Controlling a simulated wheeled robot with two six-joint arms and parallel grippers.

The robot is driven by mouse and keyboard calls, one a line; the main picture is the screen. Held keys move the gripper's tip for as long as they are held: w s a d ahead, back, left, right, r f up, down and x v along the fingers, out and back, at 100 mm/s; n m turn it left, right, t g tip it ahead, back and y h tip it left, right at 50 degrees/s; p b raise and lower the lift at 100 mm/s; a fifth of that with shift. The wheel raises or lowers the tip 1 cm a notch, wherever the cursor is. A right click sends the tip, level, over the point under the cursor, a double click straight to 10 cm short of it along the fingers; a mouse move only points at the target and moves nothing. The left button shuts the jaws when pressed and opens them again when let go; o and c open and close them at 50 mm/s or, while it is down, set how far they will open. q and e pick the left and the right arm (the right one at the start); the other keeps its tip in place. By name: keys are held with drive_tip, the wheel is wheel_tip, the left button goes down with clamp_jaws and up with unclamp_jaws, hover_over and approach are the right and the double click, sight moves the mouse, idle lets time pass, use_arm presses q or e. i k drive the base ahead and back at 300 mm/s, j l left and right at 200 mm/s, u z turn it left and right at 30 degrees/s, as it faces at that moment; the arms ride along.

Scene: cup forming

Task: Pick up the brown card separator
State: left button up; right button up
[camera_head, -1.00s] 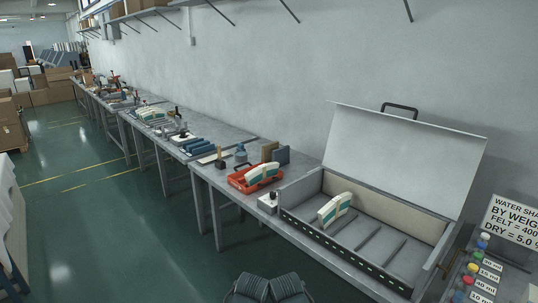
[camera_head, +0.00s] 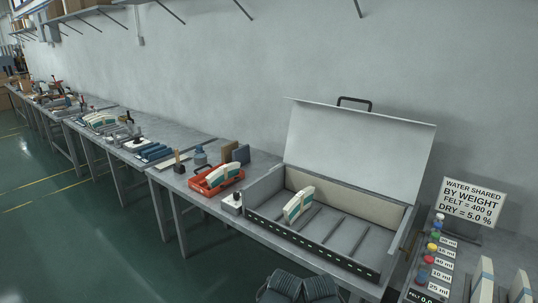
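A brown upright panel (camera_head: 229,151), which looks like the brown card separator, stands on the long grey bench behind the orange-red tray (camera_head: 212,187). A blue-grey panel (camera_head: 241,154) stands beside it at its right and partly overlaps it. I cannot tell whether the two touch. Neither of my grippers can be made out in the view. Two dark ribbed forms at the bottom edge are probably my own parts.
A large grey case (camera_head: 345,262) with a raised lid (camera_head: 360,150) holds a cream-and-teal piece (camera_head: 297,205). A small white device (camera_head: 232,203) stands left of it. A sign (camera_head: 473,200) and several coloured-cap bottles stand at right. Green floor (camera_head: 90,240) is free in front.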

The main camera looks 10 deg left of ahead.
sight(227, 149)
drive_tip(key=i+j+z, duration=0.1)
drive_tip(key=j+z, duration=0.2)
drive_tip(key=i+j+z, duration=0.1)
drive_tip(key=j+z, duration=0.8)
drive_tip(key=j, duration=1.05)
drive_tip(key=k+j+z, duration=0.1)
drive_tip(key=j+z, duration=0.15)
drive_tip(key=j, duration=1.1)
